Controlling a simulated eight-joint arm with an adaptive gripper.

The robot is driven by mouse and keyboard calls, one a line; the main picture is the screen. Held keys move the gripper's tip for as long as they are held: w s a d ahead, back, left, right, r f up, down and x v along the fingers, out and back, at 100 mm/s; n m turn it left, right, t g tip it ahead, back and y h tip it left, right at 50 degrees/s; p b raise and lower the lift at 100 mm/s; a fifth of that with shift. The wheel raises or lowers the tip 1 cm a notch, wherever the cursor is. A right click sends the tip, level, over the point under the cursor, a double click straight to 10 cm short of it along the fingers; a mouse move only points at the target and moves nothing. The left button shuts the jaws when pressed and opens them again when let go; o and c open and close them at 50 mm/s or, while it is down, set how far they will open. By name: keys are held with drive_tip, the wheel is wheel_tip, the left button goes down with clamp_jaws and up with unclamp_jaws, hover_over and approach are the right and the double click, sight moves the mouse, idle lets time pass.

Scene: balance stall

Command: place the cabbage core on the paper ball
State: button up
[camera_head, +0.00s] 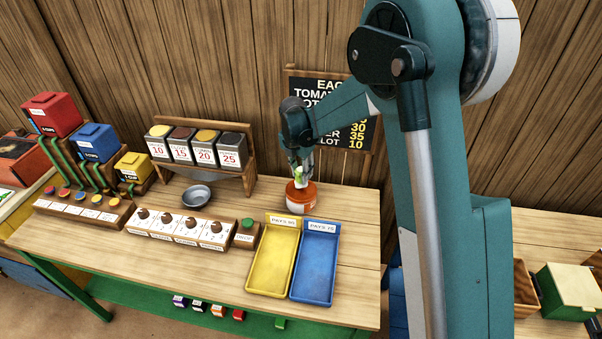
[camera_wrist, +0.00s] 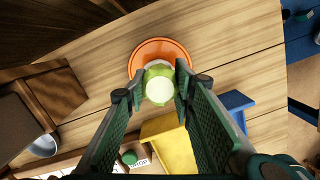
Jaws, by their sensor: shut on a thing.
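My gripper (camera_head: 300,168) points down at the back right of the stall table, above a round orange pot (camera_head: 302,199). It is shut on the cabbage core, a pale green piece (camera_wrist: 159,87) with a lighter flat end, held between the fingertips in the wrist view. A little of its green shows between the fingers in the head view.
A yellow tray (camera_head: 257,287) and a blue tray (camera_head: 330,262) lie in front of the pot. A green button (camera_head: 247,224) and a row of knobbed panels are to the left. A metal bowl (camera_head: 196,190) and a rack of tins stand farther left. A price board stands behind.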

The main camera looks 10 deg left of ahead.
sight(299, 172)
drive_tip(key=o, duration=0.9)
drive_tip(key=shift+f, duration=0.1)
wheel_tip(299, 172, up, 12)
drive_tip(key=s, duration=0.1)
drive_tip(key=shift+s+a, duration=0.35)
drive_tip(key=shift+a, duration=0.05)
idle(0.4)
